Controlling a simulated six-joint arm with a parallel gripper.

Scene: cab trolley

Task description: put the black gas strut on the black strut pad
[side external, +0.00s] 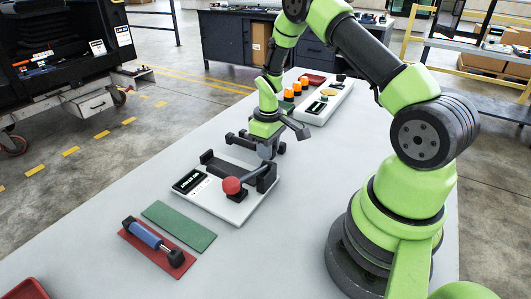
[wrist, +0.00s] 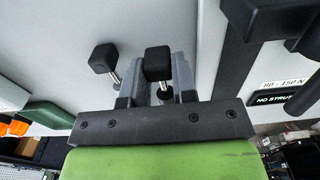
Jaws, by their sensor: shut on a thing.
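My gripper (side external: 267,150) is beyond the white board with the red knob, low over the grey table. It is shut on the black gas strut. In the wrist view a black end block with a bright rod (wrist: 158,62) shows between the fingers. A second black block on a rod (wrist: 104,58) shows just left of them; I cannot tell whether it belongs to the same strut. Dark end parts (side external: 300,130) stick out beside the gripper in the side view. I cannot make out the black strut pad; the gripper and arm cover part of the table.
The white board (side external: 235,213) has black brackets, a red knob (side external: 231,185) and a display reading "NO STRUT" (wrist: 275,99). Nearer are a green pad (side external: 179,226) and a red pad (side external: 131,241) with a blue strut (side external: 147,236). A white tray (side external: 322,113) with orange lamps stands farther back.

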